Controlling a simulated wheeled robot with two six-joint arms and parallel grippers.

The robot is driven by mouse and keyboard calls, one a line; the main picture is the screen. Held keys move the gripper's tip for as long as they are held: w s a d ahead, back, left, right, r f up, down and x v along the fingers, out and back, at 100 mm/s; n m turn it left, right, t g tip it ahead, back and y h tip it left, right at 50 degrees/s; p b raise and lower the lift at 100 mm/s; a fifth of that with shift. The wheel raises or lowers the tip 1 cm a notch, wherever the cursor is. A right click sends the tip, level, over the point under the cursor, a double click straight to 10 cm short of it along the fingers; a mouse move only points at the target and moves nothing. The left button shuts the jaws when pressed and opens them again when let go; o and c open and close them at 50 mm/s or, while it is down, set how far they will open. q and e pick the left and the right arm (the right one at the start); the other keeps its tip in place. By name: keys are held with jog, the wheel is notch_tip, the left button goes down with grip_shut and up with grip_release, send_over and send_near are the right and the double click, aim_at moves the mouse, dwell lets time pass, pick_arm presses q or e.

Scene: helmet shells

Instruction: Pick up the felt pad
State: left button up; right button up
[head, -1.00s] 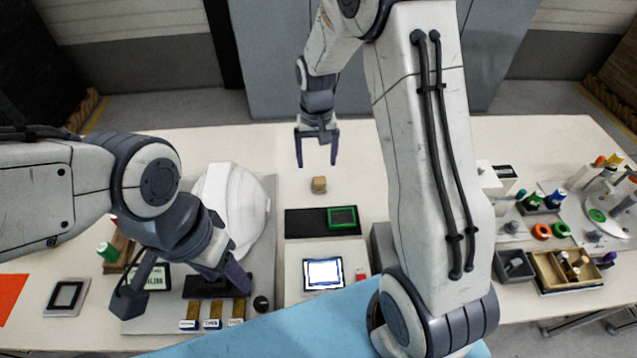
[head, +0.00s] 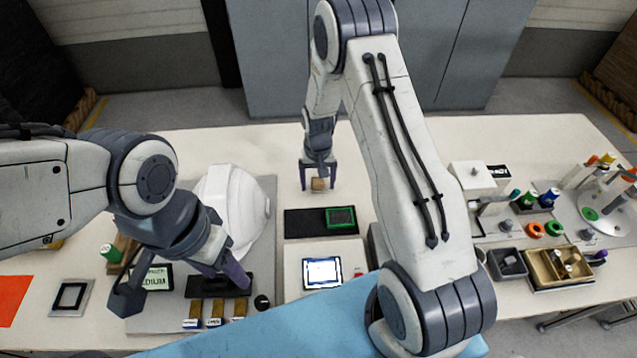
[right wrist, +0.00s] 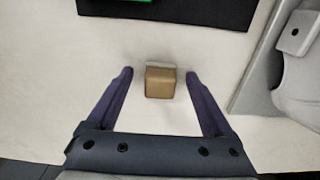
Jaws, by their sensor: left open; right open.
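A small tan-brown block, which looks like the felt pad (head: 317,184), lies on the pale table behind the black mat. It also shows in the right wrist view (right wrist: 160,82), with a lighter strip along one edge. My right gripper (head: 318,187) is open above it, pointing down. In the right wrist view my right gripper's fingertips (right wrist: 159,74) stand on either side of the pad, with a gap on both sides. My left gripper (head: 183,289) is open and empty over the grey board at the left, near the white helmet shell (head: 232,208).
The black mat (head: 300,224) with a green-framed item (head: 341,217) lies in front of the pad. A white device with a lit screen (head: 322,272) stands nearer. Trays, spools and a round stand (head: 605,215) crowd the right side. The table behind the pad is clear.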

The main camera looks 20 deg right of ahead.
aim_at(318, 181)
grip_shut()
jog(key=shift+r, duration=0.1)
jog(key=shift+r, duration=0.55)
notch_tip(318, 181, up, 3)
jog(key=shift+w+f+b, duration=0.1)
jog(key=shift+b, duration=0.55)
jog(key=s+d+r+b, duration=0.1)
jog(key=s+d+r, duration=0.4)
jog(key=s, duration=0.5)
jog(key=shift+s+d+r+b, duration=0.2)
jog(key=shift+d+r+b, duration=0.2)
jog(key=shift+r, duration=0.55)
